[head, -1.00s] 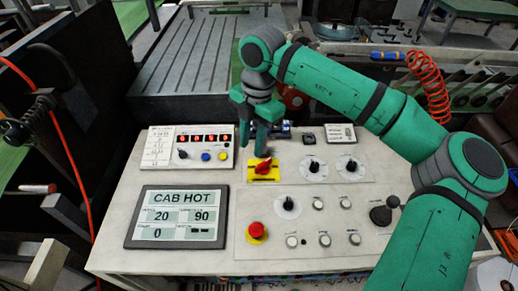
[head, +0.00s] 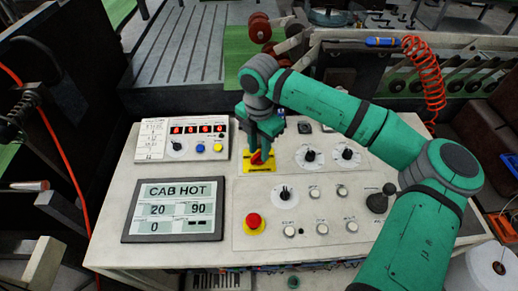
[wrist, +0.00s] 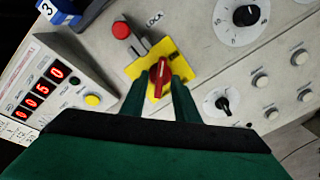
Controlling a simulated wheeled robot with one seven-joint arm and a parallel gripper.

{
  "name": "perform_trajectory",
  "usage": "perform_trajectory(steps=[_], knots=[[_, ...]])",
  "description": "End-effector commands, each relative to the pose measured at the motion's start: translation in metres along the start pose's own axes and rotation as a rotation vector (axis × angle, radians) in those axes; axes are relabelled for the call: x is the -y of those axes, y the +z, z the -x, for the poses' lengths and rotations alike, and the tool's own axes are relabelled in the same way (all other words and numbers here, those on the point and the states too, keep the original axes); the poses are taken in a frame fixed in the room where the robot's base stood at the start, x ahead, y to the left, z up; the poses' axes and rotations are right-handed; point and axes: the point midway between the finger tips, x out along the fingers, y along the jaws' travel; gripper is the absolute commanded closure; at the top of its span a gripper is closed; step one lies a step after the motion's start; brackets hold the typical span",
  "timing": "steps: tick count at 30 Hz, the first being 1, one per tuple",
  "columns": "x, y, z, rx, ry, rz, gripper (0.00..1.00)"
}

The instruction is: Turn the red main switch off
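The red main switch (head: 257,158) is a rotary handle on a yellow plate (head: 248,169), on the sloped grey control panel. My gripper (head: 263,152) points down over it, with its green fingers at the handle. In the wrist view the red handle (wrist: 159,80) stands between the two fingertips (wrist: 161,82), one on each side. The fingers are apart, and I cannot tell whether either touches the handle. The yellow plate (wrist: 184,68) shows around the handle, and LOCK is printed on the panel nearby. The fingers hide part of the switch in the head view.
A red mushroom button (head: 253,221) on a yellow ring sits below the switch. Black dials (head: 310,156) and several white buttons lie to the right. A box with red digits (head: 181,138) and a CAB HOT display (head: 176,211) are left. A red cylinder (wrist: 121,30) stands near the yellow plate.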

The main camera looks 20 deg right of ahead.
Motion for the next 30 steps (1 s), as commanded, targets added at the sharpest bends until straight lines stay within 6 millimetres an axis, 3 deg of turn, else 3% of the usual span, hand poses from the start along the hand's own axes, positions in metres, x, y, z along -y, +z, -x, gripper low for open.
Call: perform_trajectory(steps=[10,14,30], knots=[[-0.0001,0.0001,-0.0040,0.001,0.000,0.000,0.72],[-0.0001,0.0000,-0.0040,0.001,0.000,0.000,1.00],[0.0002,0.0001,-0.0036,0.001,-0.001,0.100,1.00]])
